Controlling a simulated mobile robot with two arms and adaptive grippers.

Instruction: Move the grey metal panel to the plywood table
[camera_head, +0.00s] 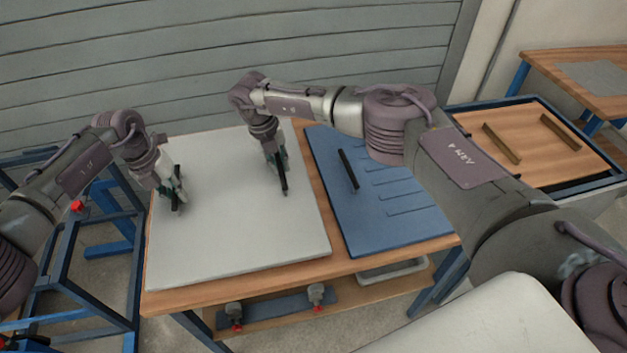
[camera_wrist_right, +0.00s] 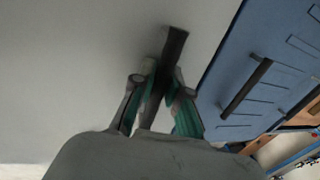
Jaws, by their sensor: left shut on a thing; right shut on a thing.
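The grey metal panel (camera_head: 240,232) is a large light sheet over the left part of a wood-topped table (camera_head: 316,240) with blue legs. It also fills the left of the right wrist view (camera_wrist_right: 75,65). My left gripper (camera_head: 175,200) is shut on a dark handle near the panel's left edge. My right gripper (camera_head: 280,178) is shut on a dark bar handle (camera_head: 284,183) near its right side; this handle shows between the fingers in the wrist view (camera_wrist_right: 175,48). Whether the panel rests on the top or hovers just above it, I cannot tell.
A blue slotted panel (camera_head: 405,200) with a black handle (camera_head: 348,169) lies right of the grey panel. A blue-rimmed wooden surface (camera_head: 535,130) holds two brown bars. Another wooden table (camera_head: 540,62) stands at far right. A blue frame (camera_head: 80,280) stands left. Clamps sit on the lower shelf.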

